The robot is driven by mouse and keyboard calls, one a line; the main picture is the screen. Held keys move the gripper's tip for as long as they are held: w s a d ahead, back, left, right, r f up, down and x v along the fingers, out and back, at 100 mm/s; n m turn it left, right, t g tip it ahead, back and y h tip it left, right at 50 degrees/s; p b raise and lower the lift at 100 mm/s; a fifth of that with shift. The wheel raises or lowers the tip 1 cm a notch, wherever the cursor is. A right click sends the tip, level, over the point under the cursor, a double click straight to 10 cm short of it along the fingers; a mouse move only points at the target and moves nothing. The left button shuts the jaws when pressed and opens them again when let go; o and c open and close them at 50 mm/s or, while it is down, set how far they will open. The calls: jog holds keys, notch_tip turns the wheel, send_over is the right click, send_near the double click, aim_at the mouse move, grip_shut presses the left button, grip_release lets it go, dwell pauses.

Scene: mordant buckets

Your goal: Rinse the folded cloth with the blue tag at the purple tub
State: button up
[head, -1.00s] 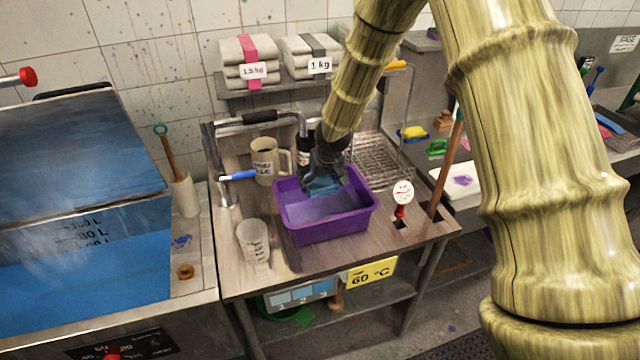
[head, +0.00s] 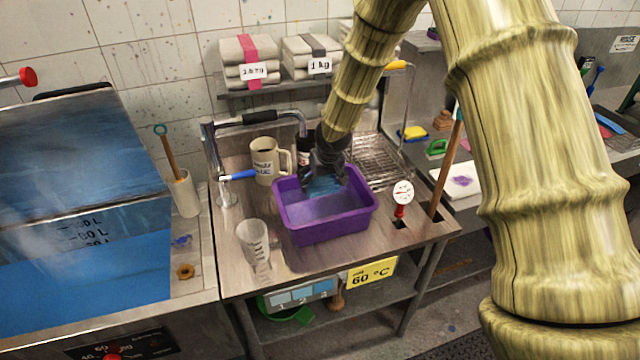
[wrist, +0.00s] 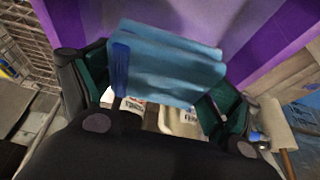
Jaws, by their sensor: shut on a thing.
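The purple tub (head: 328,228) stands on the metal table in the head view. Its purple wall also fills the upper part of the wrist view (wrist: 265,35). My gripper (head: 326,172) points down into the back of the tub. It is shut on a folded blue cloth (wrist: 168,65), which sits between the two dark green fingers in the wrist view. In the head view the cloth (head: 323,187) shows just below the fingers, inside the tub's rim. A darker blue patch (wrist: 120,68) lies at the cloth's left edge; I cannot tell if it is the tag.
A mug (head: 266,160) stands behind the tub, and a clear measuring cup (head: 254,246) at its front left. A tap with a blue-tipped lever (head: 238,175) is at left. A gauge (head: 402,194) and wire rack (head: 375,158) are at right. A blue vat (head: 80,190) stands far left.

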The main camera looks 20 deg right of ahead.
aim_at(321, 179)
jog(key=shift+r+p, duration=1.8)
jog(key=shift+r, duration=0.8)
jog(key=shift+f, duration=0.1)
